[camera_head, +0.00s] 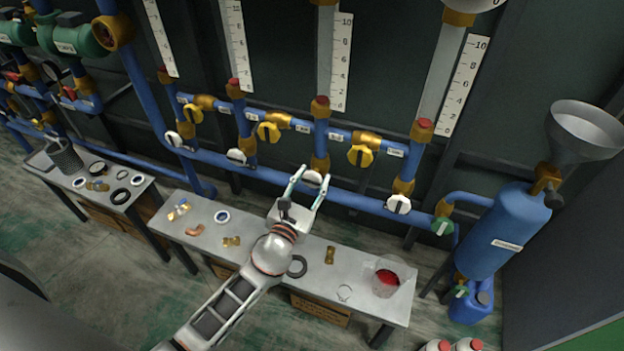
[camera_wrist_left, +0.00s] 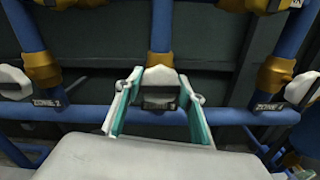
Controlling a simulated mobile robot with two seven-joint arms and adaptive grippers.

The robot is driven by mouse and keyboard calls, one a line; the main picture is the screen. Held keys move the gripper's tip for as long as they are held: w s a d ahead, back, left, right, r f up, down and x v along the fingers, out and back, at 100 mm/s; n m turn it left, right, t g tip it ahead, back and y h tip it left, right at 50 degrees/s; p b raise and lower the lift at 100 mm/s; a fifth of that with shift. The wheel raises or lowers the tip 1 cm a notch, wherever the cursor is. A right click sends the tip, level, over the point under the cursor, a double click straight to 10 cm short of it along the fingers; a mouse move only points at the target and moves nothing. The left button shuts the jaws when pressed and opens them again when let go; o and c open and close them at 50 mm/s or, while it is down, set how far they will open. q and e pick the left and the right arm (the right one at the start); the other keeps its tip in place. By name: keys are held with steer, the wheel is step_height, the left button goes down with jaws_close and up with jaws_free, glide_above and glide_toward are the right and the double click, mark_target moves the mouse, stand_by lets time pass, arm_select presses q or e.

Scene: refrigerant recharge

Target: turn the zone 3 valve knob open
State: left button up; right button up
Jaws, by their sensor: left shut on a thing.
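The zone 3 valve knob (camera_head: 312,180) is a white knob on the lower blue pipe, below a brass fitting. It also shows in the middle of the left wrist view (camera_wrist_left: 160,78), above a dark label whose text is mostly unreadable apart from a 3. My left gripper (camera_head: 311,176) reaches up from the bench side with its teal-lined fingers on either side of this knob, shut on it. The fingers also show in the left wrist view (camera_wrist_left: 162,85). My right gripper is in neither view.
White knobs labelled zone 2 (camera_wrist_left: 15,83) and zone 4 (camera_wrist_left: 300,88) flank it on the same pipe. Yellow valves (camera_head: 268,131) sit above. A grey bench (camera_head: 315,285) with loose fittings and a cup of red liquid (camera_head: 386,282) stands below. A blue tank (camera_head: 503,232) stands right.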

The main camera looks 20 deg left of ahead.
arm_select(q)
steer(key=shift+f+n, duration=0.15)
steer(key=shift+n, duration=0.25)
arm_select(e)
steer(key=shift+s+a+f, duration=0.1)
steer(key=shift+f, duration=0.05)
arm_select(q)
steer(key=shift+n, duration=0.3)
steer(key=shift+f+n+b, duration=0.1)
steer(key=shift+n+b, duration=0.4)
steer(key=shift+n, duration=0.2)
steer(key=n+b, duration=0.1)
steer(key=n, duration=0.2)
steer(key=shift+n, duration=0.3)
steer(key=n+b, duration=0.1)
steer(key=n, duration=0.3)
steer(key=shift+n, duration=0.3)
steer(key=shift+n+b, duration=0.4)
steer(key=shift+n, duration=1.4)
steer(key=shift+r+n, duration=0.2)
steer(key=shift+n, duration=1.4)
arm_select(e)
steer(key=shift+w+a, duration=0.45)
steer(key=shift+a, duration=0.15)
arm_select(q)
steer(key=shift+d, duration=0.1)
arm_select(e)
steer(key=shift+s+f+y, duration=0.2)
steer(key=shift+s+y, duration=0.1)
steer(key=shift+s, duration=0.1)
